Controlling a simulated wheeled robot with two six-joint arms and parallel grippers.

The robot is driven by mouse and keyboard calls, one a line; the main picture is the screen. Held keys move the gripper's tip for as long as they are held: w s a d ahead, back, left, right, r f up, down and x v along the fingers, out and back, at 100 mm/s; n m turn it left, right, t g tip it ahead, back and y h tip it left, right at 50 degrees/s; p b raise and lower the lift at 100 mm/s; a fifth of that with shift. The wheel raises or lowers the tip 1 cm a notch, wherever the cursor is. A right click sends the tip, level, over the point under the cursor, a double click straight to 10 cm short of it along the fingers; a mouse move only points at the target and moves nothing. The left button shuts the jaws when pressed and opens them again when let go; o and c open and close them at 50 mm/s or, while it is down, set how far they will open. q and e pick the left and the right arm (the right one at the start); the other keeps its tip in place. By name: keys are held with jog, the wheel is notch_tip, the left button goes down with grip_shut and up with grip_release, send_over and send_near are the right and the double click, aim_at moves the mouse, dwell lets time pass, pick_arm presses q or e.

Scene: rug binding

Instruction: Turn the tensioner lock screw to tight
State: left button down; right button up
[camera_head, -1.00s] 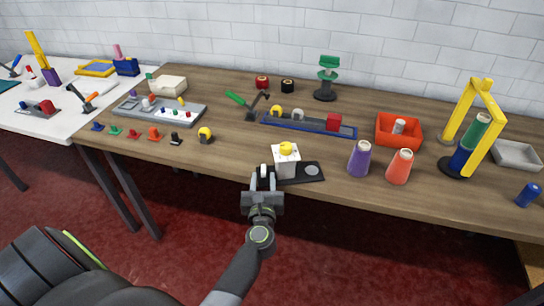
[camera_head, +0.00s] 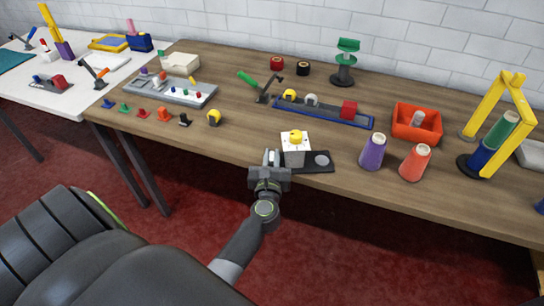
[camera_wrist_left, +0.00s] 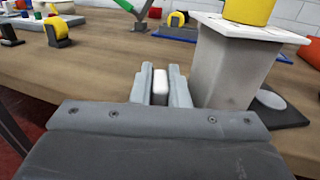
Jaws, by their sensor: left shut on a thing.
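A grey block with a white top plate (camera_head: 301,139) and a yellow knob (camera_head: 296,136) stands on a black base plate (camera_head: 318,168) with a grey disc, at the table's front edge. No label shows, so I cannot tell which part is the lock screw. My left gripper (camera_head: 271,158) is just left of the block. It also shows in the left wrist view (camera_wrist_left: 160,85), shut on a small white piece (camera_wrist_left: 160,88) between its fingers. Whether that piece joins the block is hidden. The yellow knob (camera_wrist_left: 249,10) is above and right of the fingers there. My right gripper is not in view.
A purple cone (camera_head: 372,152) and an orange-red cone (camera_head: 415,162) stand right of the block. A blue-edged tray (camera_head: 325,115) lies behind it. A yellow roller piece (camera_head: 214,117) and several small coloured pieces line the front edge to the left. Bare wood lies between.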

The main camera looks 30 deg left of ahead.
pick_arm(q)
jog(key=shift+m+t+h, duration=0.3)
jog(key=shift+m+h, duration=0.1)
jog(key=shift+h, duration=0.2)
jog(key=m+t+h+p, duration=0.1)
jog(key=m+h, duration=0.1)
jog(key=shift+h, duration=0.4)
jog(key=m+h, duration=0.2)
jog(key=h, duration=0.1)
jog(key=shift+a+t, duration=0.1)
jog(key=shift+t, duration=0.3)
jog(key=m+h+b, duration=0.1)
jog(key=h, duration=0.2)
jog(key=shift+f+m+b, duration=0.2)
jog(key=shift+m+b, duration=0.2)
jog(key=m+g+h+b, duration=0.1)
jog(key=m+h+b, duration=0.2)
jog(key=h+b, duration=0.1)
jog(key=m+g+h+b, duration=0.2)
jog(key=m+h+b, duration=0.1)
jog(key=h+b, duration=0.2)
jog(key=shift+f+m+h, duration=0.1)
jog(key=shift+m+h, duration=0.2)
jog(key=shift+m+g+h+b, duration=0.5)
jog(key=shift+g+h+b, duration=0.1)
jog(key=shift+g+b, duration=0.15)
jog(key=shift+r+m+g+h+b, duration=0.25)
jog(key=shift+m+g+h+b, duration=0.15)
jog(key=shift+h, duration=0.1)
